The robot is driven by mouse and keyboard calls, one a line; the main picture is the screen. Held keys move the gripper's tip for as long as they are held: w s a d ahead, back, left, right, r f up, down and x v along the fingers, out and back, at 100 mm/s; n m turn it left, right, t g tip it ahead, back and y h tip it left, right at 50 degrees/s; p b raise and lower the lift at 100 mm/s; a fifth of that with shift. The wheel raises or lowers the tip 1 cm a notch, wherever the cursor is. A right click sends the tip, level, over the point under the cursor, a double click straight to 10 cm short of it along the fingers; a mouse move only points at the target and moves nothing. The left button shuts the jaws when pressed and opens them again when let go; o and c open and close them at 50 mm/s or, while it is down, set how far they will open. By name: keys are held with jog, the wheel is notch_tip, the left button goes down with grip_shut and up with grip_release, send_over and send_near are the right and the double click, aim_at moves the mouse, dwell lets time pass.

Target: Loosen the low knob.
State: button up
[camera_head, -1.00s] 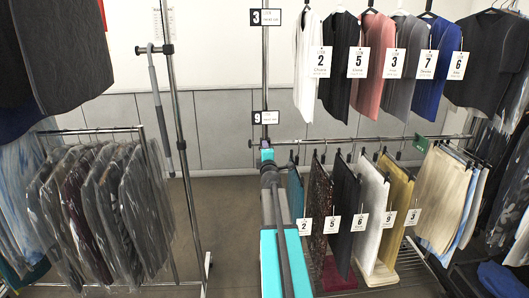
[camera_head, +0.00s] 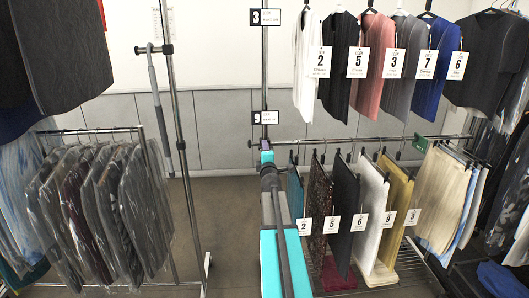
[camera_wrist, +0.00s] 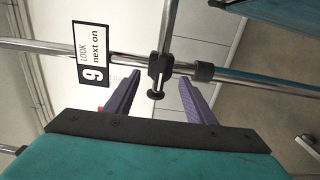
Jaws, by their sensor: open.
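The low knob (camera_wrist: 156,94) is a small black knob on a dark clamp where a chrome rail meets a chrome post, below the "9" sign. In the wrist view it lies between the fingertips of my gripper (camera_wrist: 160,78). The two purple fingers are open, one on each side, with visible gaps to the knob. In the head view my gripper (camera_head: 266,146) is at the post just under the lower sign, and my arm hides most of the clamp there.
The "9" sign (camera_wrist: 91,53) hangs close to the left finger in the wrist view. In the head view, trousers and skirts (camera_head: 345,215) hang right of my arm, with tops (camera_head: 380,65) above. Bagged garments (camera_head: 105,205) hang at left. The floor (camera_head: 225,225) left of my arm is clear.

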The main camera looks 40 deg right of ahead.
jog(key=v, duration=1.2)
dwell(0.4)
jog(key=shift+w+a, duration=0.1)
dwell(0.4)
